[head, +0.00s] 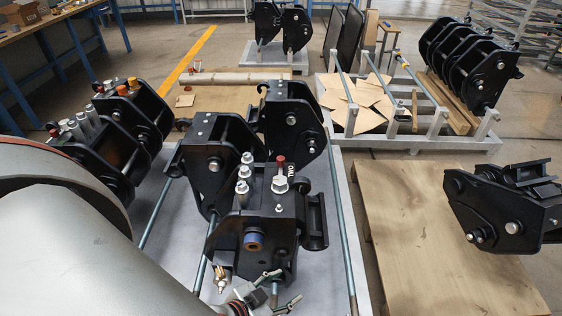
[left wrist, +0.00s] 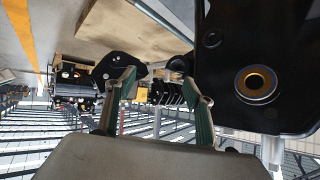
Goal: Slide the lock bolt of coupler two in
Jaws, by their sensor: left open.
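A black coupler (head: 262,225) stands at the front of the grey pallet, with short white lettering on its top that I cannot read surely. A bolt with a blue collar and brown centre (head: 253,241) shows low on its front face. A red-topped pin and silver fittings (head: 244,172) stand on top. In the left wrist view a black plate with a ringed bore and orange-brown centre (left wrist: 256,83) is at the right. My left gripper (head: 279,291) is below the coupler's front face, apart from the blue collar. Its fingers (left wrist: 162,92) are spread and empty. My right gripper is out of view.
More black couplers stand behind (head: 290,120) and at the left (head: 130,115). Blue-grey rods (head: 343,230) run along the pallet. A brass fitting (head: 221,277) is near the gripper. Another coupler (head: 507,205) lies on a wooden board (head: 420,260) at the right.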

